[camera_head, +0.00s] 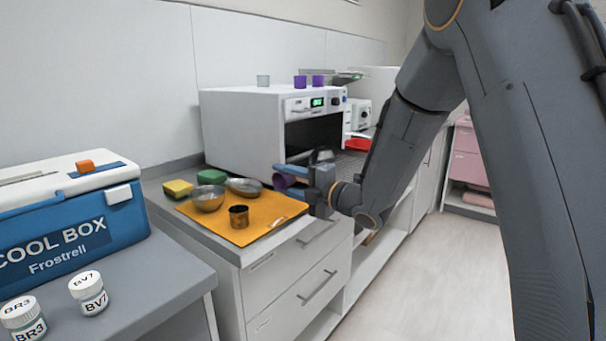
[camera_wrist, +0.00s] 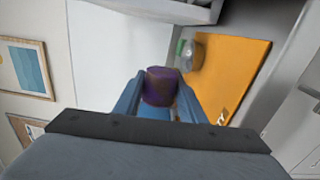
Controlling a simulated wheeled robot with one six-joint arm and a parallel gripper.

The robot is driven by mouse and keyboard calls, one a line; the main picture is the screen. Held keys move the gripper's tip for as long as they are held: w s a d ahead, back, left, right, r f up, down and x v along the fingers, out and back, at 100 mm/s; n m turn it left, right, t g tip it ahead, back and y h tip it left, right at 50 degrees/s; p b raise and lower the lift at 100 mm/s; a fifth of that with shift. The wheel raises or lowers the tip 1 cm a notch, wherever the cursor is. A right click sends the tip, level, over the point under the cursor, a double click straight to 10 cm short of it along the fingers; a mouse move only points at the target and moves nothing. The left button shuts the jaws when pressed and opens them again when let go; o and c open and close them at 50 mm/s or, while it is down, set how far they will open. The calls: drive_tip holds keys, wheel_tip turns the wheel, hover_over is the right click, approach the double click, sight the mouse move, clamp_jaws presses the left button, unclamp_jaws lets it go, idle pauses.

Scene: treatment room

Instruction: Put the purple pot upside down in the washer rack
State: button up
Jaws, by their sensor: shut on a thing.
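The white washer (camera_head: 243,130) stands behind the gripper with a green display and a dark open front. The rack cannot be made out in the dark opening, which my gripper and arm partly cover.
A blue cool box (camera_head: 75,232) is at left.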

sight(285, 213)
drive_tip(key=n+b, duration=0.4)
drive_tip(key=b, duration=0.1)
drive_tip(key=shift+f, duration=0.15)
drive_tip(key=n+b, duration=0.5)
drive_tip(key=b, duration=0.2)
drive_tip(key=n+b, duration=0.4)
drive_tip(key=b, duration=0.4)
drive_tip(key=shift+n, duration=0.4)
drive_tip(key=n+b, duration=0.3)
drive_tip(key=b, duration=0.3)
drive_tip(key=shift+n+b, duration=0.3)
drive_tip(key=shift+b, duration=0.25)
drive_tip(key=shift+f+b, duration=3.9)
drive_tip(key=shift+b, duration=0.4)
drive_tip(key=o, duration=0.9)
